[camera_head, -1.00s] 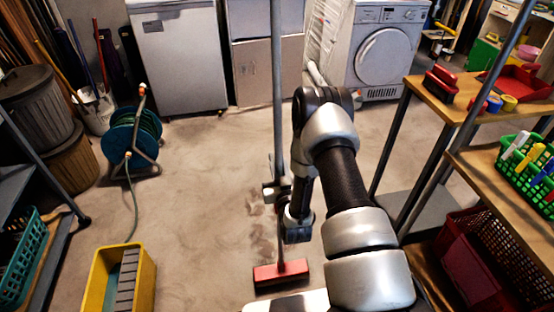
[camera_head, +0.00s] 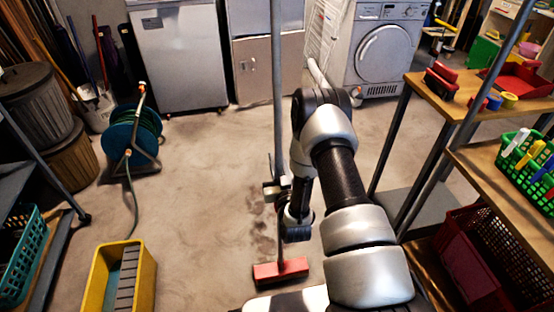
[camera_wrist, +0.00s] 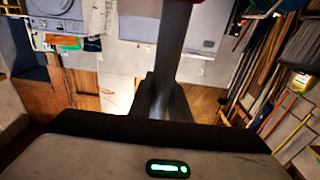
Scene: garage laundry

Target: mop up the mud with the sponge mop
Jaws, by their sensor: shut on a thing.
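The sponge mop has a long grey handle (camera_head: 277,90) and a red head (camera_head: 281,271). It stands nearly upright, with the head low at the floor in front of me. My gripper (camera_head: 276,190) is shut around the handle, partway up. In the wrist view the handle (camera_wrist: 175,45) runs between the fingers of my gripper (camera_wrist: 162,98). The mud (camera_head: 260,220) shows as faint brown smudges on the concrete floor, just behind the mop head and left of my gripper. Part of it may be hidden by my arm.
A yellow mop bucket (camera_head: 146,275) stands at the front left. A wooden workbench (camera_head: 480,105) and a red crate (camera_head: 470,260) bound the right side. The middle floor is open.

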